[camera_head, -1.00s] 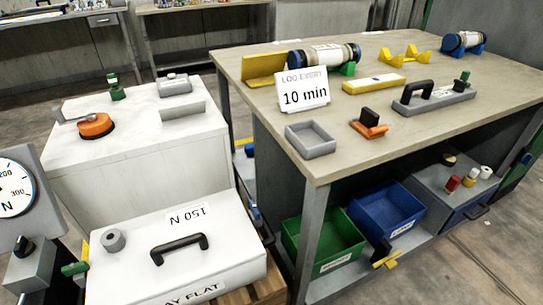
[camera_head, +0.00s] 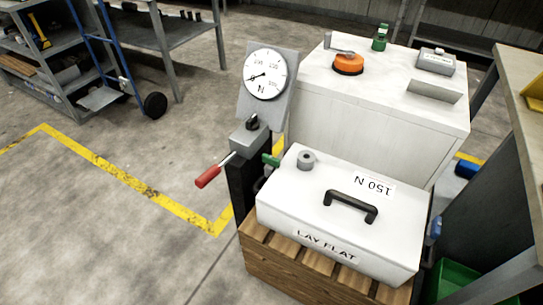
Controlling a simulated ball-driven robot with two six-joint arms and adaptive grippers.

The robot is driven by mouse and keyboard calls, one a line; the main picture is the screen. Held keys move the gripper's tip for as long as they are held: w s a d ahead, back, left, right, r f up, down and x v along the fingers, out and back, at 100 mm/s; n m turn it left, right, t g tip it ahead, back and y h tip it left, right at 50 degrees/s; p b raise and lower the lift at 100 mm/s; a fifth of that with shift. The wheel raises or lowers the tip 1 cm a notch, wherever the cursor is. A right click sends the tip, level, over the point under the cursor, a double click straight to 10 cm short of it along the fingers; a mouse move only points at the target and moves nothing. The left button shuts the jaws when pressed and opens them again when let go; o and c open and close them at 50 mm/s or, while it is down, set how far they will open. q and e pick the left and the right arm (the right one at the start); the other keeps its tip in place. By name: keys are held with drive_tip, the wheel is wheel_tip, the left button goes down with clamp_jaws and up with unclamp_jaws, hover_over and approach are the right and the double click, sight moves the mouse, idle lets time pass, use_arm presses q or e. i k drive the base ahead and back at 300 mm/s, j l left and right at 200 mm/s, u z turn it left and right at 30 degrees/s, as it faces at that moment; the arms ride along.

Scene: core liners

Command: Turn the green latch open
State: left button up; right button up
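A small green part (camera_head: 270,160) shows at the left side of the white box, beside the gauge stand; it looks like a latch or lever, but I cannot tell its position. The white box (camera_head: 300,222) has a black handle, a grey ring on top and labels reading "150 N" and "LAY FLAT". It rests on a slatted wooden pallet (camera_head: 262,262). A blue part (camera_head: 436,228) is on its right side. Another green piece (camera_head: 380,38) stands upright on the white cabinet. Neither of my grippers is in view.
A dial gauge (camera_head: 265,73) on a stand with a red-handled lever (camera_head: 208,176) stands left of the box. The white cabinet (camera_head: 375,119) is behind, a workbench (camera_head: 522,90) at right. The floor at left is open, with yellow tape (camera_head: 130,181).

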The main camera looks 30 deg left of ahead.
sight(273, 161)
drive_tip(key=u, duration=0.75)
drive_tip(key=i+j+u, duration=0.2)
drive_tip(key=u, duration=0.2)
drive_tip(key=i+j+u, duration=0.15)
drive_tip(key=u, duration=0.25)
